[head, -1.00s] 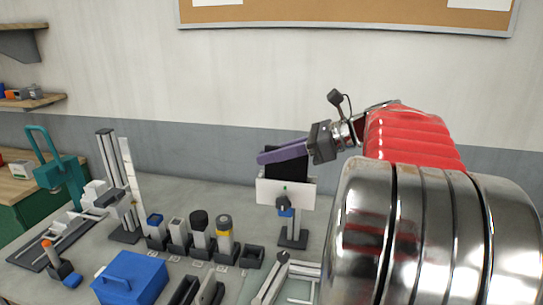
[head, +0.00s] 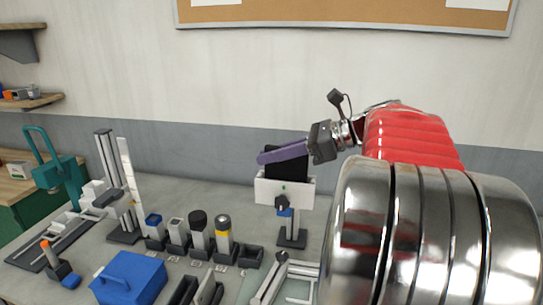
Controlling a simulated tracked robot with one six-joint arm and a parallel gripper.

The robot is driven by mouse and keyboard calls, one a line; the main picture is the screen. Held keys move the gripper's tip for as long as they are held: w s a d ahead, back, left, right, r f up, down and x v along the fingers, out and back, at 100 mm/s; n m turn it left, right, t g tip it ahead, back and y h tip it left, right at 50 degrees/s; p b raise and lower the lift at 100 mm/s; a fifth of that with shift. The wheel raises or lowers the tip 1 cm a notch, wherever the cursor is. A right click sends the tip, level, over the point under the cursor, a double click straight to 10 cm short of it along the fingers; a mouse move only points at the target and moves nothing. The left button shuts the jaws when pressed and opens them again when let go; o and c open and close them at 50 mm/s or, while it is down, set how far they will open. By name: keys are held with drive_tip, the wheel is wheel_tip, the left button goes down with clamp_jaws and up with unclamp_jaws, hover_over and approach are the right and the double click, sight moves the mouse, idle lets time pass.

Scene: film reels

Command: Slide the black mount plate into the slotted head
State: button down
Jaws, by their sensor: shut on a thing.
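The black mount plate (head: 290,165) stands upright just above the slotted head, and its lower edge is hidden behind the head's white front. The slotted head (head: 284,190) is a white block with a black knob, on a post with a dark base. My gripper (head: 284,152) reaches in from the right, with a purple finger across the front of the plate's upper part. It is shut on the plate. The far finger is hidden, and I cannot tell how deep the plate sits in the slot.
Several small canisters in holders (head: 198,235) stand in a row left of the head. A blue box (head: 130,278) sits at the front. A tall slotted upright (head: 106,170) and a teal press (head: 52,165) stand further left.

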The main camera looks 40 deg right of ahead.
drive_tip(key=shift+f, duration=0.6)
idle(0.3)
drive_tip(key=c, duration=2.1)
unclamp_jaws()
drive_tip(key=v, duration=1.1)
drive_tip(key=shift+s+f, duration=0.1)
